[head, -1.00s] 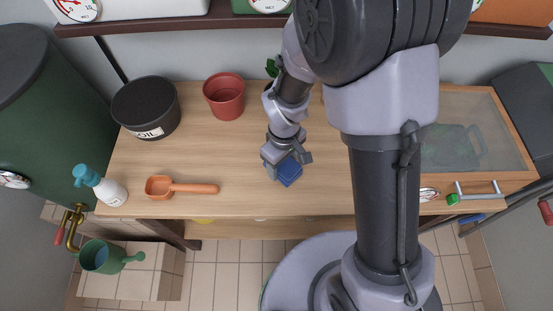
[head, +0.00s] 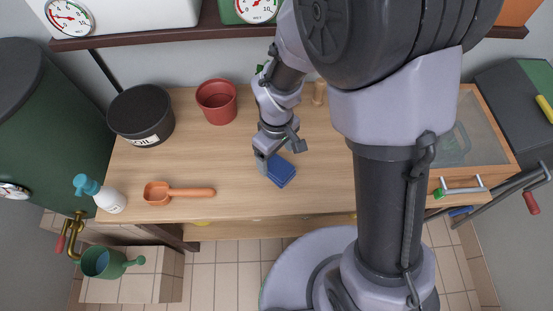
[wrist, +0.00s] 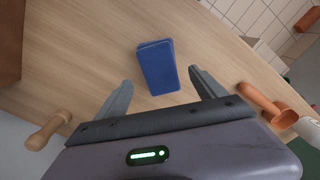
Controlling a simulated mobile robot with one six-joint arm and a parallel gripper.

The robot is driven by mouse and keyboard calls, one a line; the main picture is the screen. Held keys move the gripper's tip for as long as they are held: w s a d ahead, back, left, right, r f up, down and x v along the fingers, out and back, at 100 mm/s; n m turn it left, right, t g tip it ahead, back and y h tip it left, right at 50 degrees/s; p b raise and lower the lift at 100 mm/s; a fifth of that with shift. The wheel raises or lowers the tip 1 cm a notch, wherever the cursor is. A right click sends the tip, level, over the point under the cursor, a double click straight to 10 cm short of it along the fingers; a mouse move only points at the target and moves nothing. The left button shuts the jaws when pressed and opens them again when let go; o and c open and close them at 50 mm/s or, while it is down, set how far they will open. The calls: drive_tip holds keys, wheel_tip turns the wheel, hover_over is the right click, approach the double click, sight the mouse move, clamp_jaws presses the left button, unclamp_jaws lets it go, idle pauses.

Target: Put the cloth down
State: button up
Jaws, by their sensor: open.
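The cloth (head: 281,171) is a folded blue block lying on the wooden bench top near its front edge. It also shows in the wrist view (wrist: 158,68), flat on the wood, just beyond the fingertips. My gripper (head: 280,153) is open and empty, just behind the cloth in the head view. In the wrist view my gripper (wrist: 160,84) has its two fingers spread wide, with the near end of the cloth between and ahead of them. The fingers do not appear to touch it.
An orange scoop (head: 180,193), a spray bottle (head: 108,197), a black soil pot (head: 141,115) and a red pot (head: 216,102) stand on the left of the bench. A glass-lidded wooden frame (head: 487,130) is at right. Bare wood surrounds the cloth.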

wheel_tip(320, 180, up, 7)
drive_tip(key=p, duration=0.2)
wheel_tip(320, 180, up, 9)
drive_tip(key=m+t+y, duration=0.1)
drive_tip(key=m+t, duration=0.1)
drive_tip(key=m, duration=0.3)
hover_over(277, 164)
drive_tip(key=s+d, duration=0.2)
drive_tip(key=d, duration=0.1)
drive_tip(key=s+d+r+m+t+y, duration=0.1)
drive_tip(key=s+d+r+m+t, duration=0.2)
drive_tip(key=s+r+m, duration=0.5)
wheel_tip(277, 164, up, 2)
drive_tip(key=shift+s+d+r+t, duration=0.2)
drive_tip(key=shift+s+d+t, duration=0.15)
drive_tip(key=shift+s, duration=0.35)
